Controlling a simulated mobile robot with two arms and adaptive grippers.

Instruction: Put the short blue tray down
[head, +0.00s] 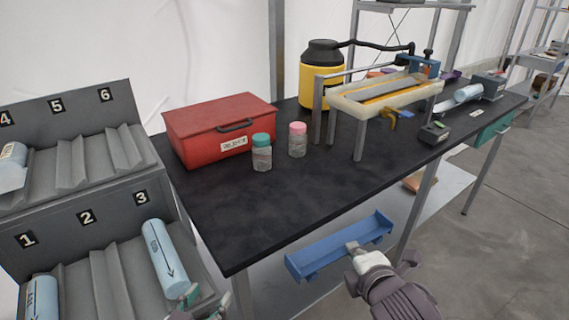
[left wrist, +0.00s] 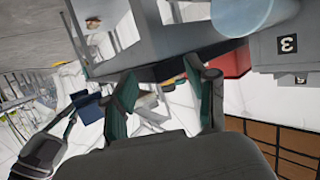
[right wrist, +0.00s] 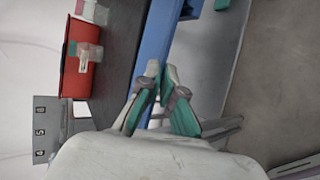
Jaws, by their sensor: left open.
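The short blue tray (head: 312,258) hangs in the air just in front of the black table's front edge, slightly tilted in the head view. My right gripper (head: 354,247) is shut on its near side wall. In the right wrist view, the fingertips (right wrist: 158,78) close together at the edge of the blue tray (right wrist: 158,38). A blue piece of the tray (left wrist: 90,107) also shows in the left wrist view. My left gripper (head: 192,302) is open and empty at the bottom of the head view, beside the rack; its fingers are spread in the left wrist view (left wrist: 165,92).
The black table (head: 270,205) has a clear front-left part. A red box (head: 215,130), a green-capped jar (head: 262,155) and a pink-capped jar (head: 297,142) stand behind it. A frame with a cream trough (head: 390,92) stands further right. A numbered grey rack (head: 100,255) holds light blue cylinders (head: 165,255).

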